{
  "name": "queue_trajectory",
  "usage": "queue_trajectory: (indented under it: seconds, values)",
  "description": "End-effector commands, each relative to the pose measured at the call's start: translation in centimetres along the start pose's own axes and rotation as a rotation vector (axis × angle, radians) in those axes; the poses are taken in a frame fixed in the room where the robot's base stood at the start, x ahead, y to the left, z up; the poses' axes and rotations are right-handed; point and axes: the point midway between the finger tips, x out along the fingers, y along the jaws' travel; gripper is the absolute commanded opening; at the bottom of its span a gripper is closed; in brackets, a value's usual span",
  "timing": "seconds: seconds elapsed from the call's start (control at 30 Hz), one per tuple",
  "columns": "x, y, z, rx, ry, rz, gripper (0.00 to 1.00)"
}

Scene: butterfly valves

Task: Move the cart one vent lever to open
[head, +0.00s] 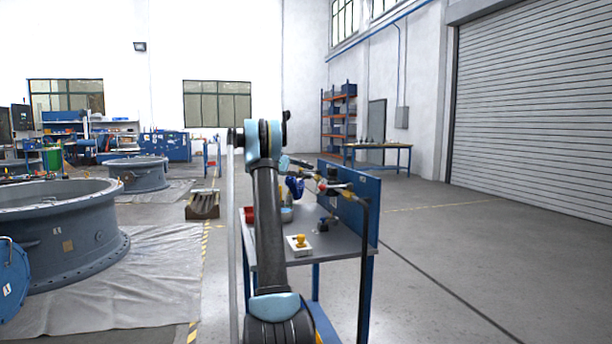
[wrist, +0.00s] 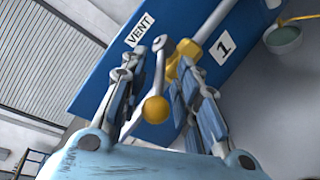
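The cart one vent lever (wrist: 158,75) is a silver bar with a yellow ball knob (wrist: 155,109) in the wrist view. It stands in front of a blue panel (wrist: 110,60) bearing a VENT label (wrist: 139,29) and a "1" label (wrist: 223,47). My gripper (wrist: 158,72) has its fingers apart, one on each side of the lever and knob, with gaps visible. I see no firm contact. A yellow valve fitting (wrist: 184,58) lies beside the right finger. In the head view the cart's blue panel (head: 352,200) shows, but my arm and the small scale hide the lever's details.
A large grey flanged ring (head: 70,240) stands on sheeting at left. The floor at right is clear up to the roller shutter (head: 540,100).

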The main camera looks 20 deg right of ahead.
Motion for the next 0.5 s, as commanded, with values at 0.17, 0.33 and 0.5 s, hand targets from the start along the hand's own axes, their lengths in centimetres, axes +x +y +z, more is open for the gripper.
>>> queue_trajectory:
  seconds: [0.17, 0.33, 0.5]
  values:
    - [-2.3, 0.0, -0.1, -0.001, 0.002, 0.001, 0.29]
    - [-5.5, 0.0, -0.1, -0.001, 0.002, 0.001, 0.29]
    - [-8.6, -0.1, -0.2, -0.001, 0.002, 0.001, 0.29]
